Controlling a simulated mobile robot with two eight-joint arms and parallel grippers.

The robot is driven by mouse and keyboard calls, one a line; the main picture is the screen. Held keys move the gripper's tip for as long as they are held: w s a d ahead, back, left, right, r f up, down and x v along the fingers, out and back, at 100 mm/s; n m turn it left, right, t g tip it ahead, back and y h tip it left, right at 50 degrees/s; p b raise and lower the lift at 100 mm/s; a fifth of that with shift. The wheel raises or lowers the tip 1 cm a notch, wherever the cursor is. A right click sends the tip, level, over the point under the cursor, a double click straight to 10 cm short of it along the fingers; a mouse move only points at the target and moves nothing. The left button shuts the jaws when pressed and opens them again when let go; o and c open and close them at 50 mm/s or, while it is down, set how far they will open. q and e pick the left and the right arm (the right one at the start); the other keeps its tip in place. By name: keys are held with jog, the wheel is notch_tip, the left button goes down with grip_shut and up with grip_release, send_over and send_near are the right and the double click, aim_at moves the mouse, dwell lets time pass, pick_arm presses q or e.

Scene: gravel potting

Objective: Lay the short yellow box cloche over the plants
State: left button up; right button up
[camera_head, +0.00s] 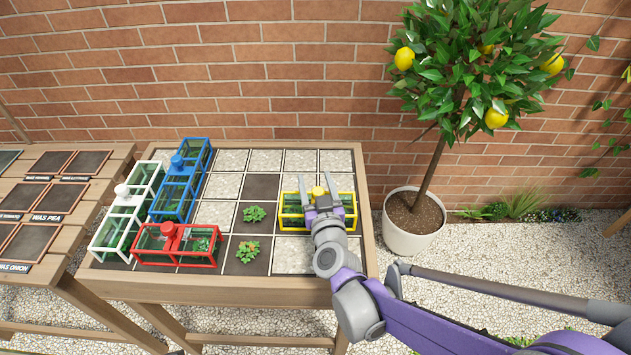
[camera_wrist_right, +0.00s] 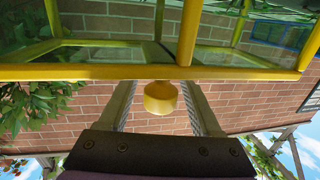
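The short yellow box cloche (camera_head: 347,222) has a yellow frame, greenish glass and a yellow knob on top. It is at the right of the tiled table, and its frame fills the top of the right wrist view (camera_wrist_right: 150,72). My right gripper (camera_head: 318,184) is over it, with one finger on each side of the knob (camera_wrist_right: 161,97). Gaps show between knob and fingers, so it is open. Two leafy plants stand uncovered on dark tiles left of the cloche: a green one (camera_head: 254,214) and one with reddish specks (camera_head: 247,251). My left gripper is not in view.
A red cloche (camera_head: 150,258), a blue cloche (camera_head: 189,203) and a white cloche (camera_head: 117,213) stand at the table's left. A bare dark tile (camera_head: 261,187) lies behind the plants. A potted lemon tree (camera_head: 413,229) stands right of the table, before a brick wall (camera_head: 270,95).

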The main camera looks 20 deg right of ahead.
jog(key=shift+r, duration=0.3)
jog(key=s+a+p, duration=0.1)
jog(key=s, duration=1.1)
jog(key=shift+r, duration=0.15)
